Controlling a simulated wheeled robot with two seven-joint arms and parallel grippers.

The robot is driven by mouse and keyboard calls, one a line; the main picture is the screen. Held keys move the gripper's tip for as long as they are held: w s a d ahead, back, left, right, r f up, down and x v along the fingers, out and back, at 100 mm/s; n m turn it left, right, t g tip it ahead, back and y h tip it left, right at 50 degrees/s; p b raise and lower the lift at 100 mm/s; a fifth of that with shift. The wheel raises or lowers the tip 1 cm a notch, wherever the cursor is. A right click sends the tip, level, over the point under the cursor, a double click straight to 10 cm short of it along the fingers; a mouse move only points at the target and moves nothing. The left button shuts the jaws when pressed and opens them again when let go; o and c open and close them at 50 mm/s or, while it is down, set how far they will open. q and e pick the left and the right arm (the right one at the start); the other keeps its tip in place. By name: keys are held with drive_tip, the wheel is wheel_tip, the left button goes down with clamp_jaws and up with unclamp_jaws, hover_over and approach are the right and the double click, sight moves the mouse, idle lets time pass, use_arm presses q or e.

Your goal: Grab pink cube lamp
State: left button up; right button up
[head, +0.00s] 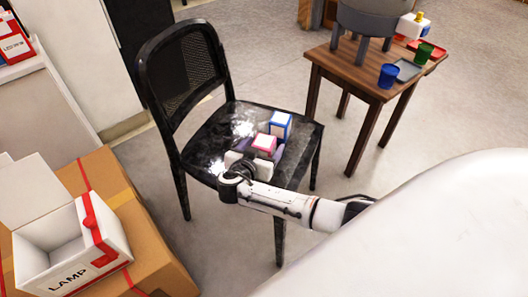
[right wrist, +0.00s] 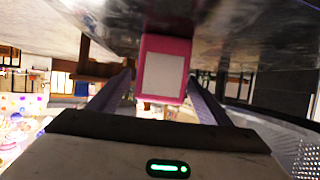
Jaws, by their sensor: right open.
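The pink cube lamp (head: 264,143), pink with a pale face, sits on the seat of a black chair. My right gripper (head: 263,153) reaches low over the seat from the front, right at the cube. In the right wrist view the pink cube (right wrist: 163,70) stands between the two open fingers (right wrist: 162,80), with a small gap showing on each side. It is not gripped. A blue cube lamp (head: 280,125) with a white face stands just behind the pink one. My left gripper is out of view.
The chair (head: 225,115) has a backrest at the left. A box marked LAMP (head: 75,250) sits open on a cardboard carton (head: 150,245) at lower left. A wooden table (head: 345,72) with cups stands at upper right. Floor between is clear.

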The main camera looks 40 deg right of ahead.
drive_tip(key=shift+w+d+f, duration=0.1)
drive_tip(key=shift+w+d, duration=0.1)
drive_tip(key=shift+d, duration=0.05)
drive_tip(key=c, duration=1.3)
